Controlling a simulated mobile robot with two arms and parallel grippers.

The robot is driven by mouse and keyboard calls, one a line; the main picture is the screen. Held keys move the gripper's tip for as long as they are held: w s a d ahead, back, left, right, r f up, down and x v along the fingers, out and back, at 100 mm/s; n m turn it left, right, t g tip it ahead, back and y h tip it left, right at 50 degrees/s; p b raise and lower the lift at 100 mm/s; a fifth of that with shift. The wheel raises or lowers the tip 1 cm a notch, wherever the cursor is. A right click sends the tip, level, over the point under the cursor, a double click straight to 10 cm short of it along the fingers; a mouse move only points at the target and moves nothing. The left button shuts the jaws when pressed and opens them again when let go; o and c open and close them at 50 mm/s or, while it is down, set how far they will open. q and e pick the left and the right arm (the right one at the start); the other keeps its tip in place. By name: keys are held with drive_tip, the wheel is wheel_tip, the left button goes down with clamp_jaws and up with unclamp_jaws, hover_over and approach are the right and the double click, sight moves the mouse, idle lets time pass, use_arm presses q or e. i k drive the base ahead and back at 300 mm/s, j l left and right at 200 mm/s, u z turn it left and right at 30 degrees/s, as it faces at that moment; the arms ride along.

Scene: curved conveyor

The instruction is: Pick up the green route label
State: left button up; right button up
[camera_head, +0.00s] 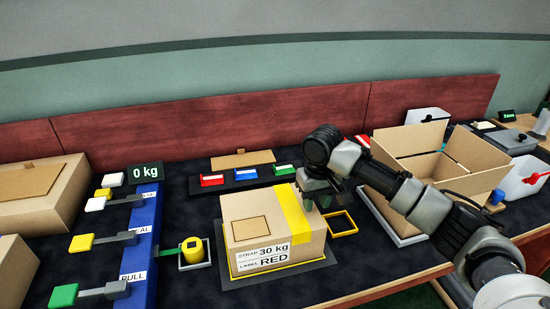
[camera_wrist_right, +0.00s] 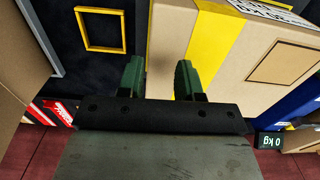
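The green route label (camera_head: 285,169) sits at the right end of a dark rack, beside a blue label (camera_head: 246,174) and a red label (camera_head: 212,179), in the head view. My right gripper (camera_head: 317,198) is in front of and to the right of it, beside the taped carton's right edge. In the right wrist view the two green fingers of this gripper (camera_wrist_right: 160,78) stand apart with nothing held between them. The green label cannot be made out in the wrist view. My left gripper is not in view.
A carton (camera_head: 255,225) marked 30 kg and RED stands close to the right gripper. An open box (camera_head: 435,165) is to the right, with a yellow square frame (camera_head: 341,223) between them. A blue lever panel (camera_head: 142,235) stands left.

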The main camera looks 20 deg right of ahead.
sight(283, 170)
drive_tip(key=i, duration=1.05)
